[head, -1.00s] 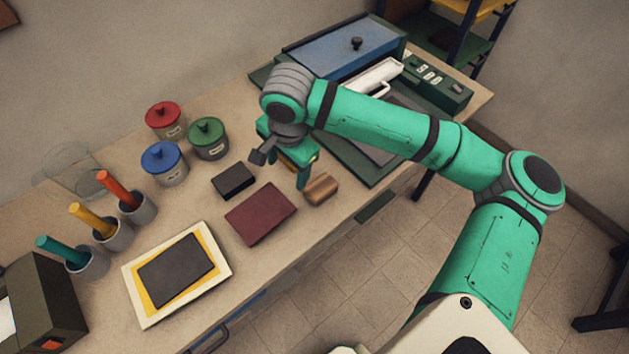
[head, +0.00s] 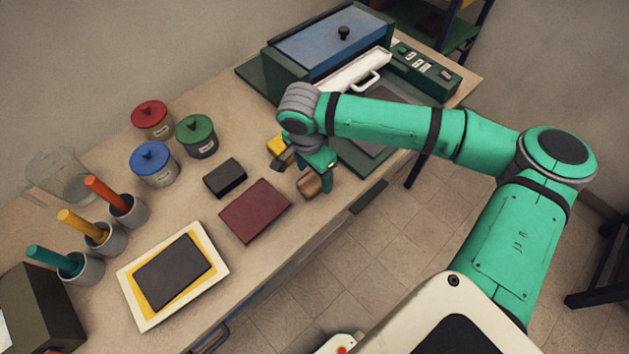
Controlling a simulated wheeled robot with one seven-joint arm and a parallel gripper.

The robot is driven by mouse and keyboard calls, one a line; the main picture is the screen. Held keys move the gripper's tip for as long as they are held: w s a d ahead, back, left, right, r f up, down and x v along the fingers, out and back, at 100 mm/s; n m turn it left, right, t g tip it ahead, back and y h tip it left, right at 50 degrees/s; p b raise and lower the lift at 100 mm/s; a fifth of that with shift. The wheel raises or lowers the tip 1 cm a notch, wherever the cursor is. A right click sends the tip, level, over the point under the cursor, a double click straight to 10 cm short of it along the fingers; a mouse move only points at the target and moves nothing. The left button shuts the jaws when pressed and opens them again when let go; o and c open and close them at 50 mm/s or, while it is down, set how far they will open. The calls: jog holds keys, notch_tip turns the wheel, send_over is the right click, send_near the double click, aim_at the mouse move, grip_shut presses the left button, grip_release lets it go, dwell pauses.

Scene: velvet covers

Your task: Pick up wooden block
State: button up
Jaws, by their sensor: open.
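The wooden block (head: 308,185) is small and brown with a rounded top. It lies near the table's front edge, right of the maroon slab, and is partly covered by a green finger of my gripper. My gripper (head: 303,173) is open and empty, pointing down over the block. One finger shows at the block's right side and the other at its upper left. I cannot tell whether either finger touches the block.
A maroon slab (head: 255,211) and a black block (head: 225,178) lie to the left. A yellow thing (head: 279,147) shows just behind my gripper. The green-based press (head: 330,45) stands behind. Lidded jars, including a blue-lidded one (head: 153,164), stand further left.

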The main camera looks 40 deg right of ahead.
aim_at(314, 178)
jog(key=shift+d+f, duration=0.1)
jog(key=shift+f, duration=1.3)
jog(key=shift+f, duration=0.25)
jog(key=shift+c, duration=0.4)
jog(key=c, duration=1.1)
jog(key=shift+r, duration=0.15)
notch_tip(314, 178, up, 4)
jog(key=shift+f, duration=0.25)
jog(key=s+a+r, duration=0.1)
jog(key=r, duration=0.1)
jog(key=s+a+r, duration=0.1)
jog(key=a+r, duration=0.2)
jog(key=shift+s+r, duration=0.3)
jog(key=shift+s, duration=0.1)
jog(key=s+a+r, duration=0.1)
jog(key=a, duration=0.1)
jog(key=s+a+r, duration=0.1)
jog(key=s+a, duration=0.1)
jog(key=a, duration=0.1)
jog(key=s+a+r, duration=0.2)
jog(key=shift+s+a, duration=0.15)
jog(key=shift+s, duration=0.05)
